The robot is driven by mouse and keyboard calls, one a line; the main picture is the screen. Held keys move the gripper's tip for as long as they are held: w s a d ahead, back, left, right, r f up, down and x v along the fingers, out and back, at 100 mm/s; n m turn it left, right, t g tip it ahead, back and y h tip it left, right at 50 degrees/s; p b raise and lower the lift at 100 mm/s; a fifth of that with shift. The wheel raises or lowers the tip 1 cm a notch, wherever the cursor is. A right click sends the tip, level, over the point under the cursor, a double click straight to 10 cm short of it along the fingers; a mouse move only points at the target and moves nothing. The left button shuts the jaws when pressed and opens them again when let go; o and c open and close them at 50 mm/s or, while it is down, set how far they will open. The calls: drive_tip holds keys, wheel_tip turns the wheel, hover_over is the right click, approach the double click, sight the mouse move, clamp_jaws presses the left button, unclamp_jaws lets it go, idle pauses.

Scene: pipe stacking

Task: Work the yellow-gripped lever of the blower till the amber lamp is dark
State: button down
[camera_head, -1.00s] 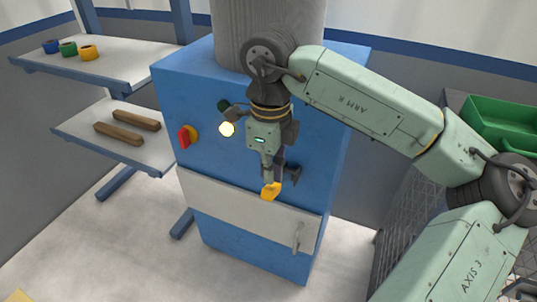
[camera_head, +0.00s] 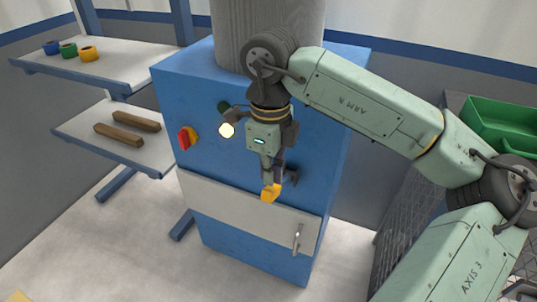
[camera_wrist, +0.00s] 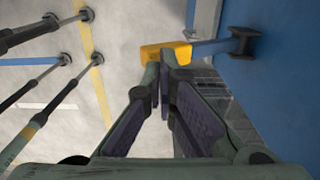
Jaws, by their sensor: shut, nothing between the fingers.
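The blower is a blue cabinet (camera_head: 210,85) with a grey cylinder on top. Its amber lamp (camera_head: 227,130) glows pale yellow on the front. The lever's yellow grip (camera_head: 271,191) sticks out from the lower front, and its dark pivot bracket (camera_head: 292,175) is partly behind my gripper. My gripper (camera_head: 271,181) is shut and empty, pointing down at the grip. In the wrist view the yellow grip (camera_wrist: 172,53) lies right at the fingertips (camera_wrist: 160,62), with the blue lever bar (camera_wrist: 210,47) running to the bracket. I cannot tell whether the fingertips touch the grip.
A red and yellow rotary switch (camera_head: 187,137) and a dark green lamp (camera_head: 223,107) are on the blower front. A white panel with a handle (camera_head: 297,237) is below. Shelves with coloured rings (camera_head: 88,54) and brown bars (camera_head: 118,135) stand left; a green bin (camera_head: 505,120) is right.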

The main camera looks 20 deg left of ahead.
wheel_tip(320, 180, down, 10)
drive_tip(key=b, duration=1)
wheel_tip(320, 180, up, 10)
drive_tip(key=p, duration=0.7)
drive_tip(key=shift+r, duration=0.15)
drive_tip(key=shift+f, duration=0.2)
wheel_tip(320, 180, down, 10)
drive_tip(key=b, duration=0.8)
wheel_tip(320, 180, up, 10)
drive_tip(key=p, duration=0.6)
drive_tip(key=shift+r, duration=0.15)
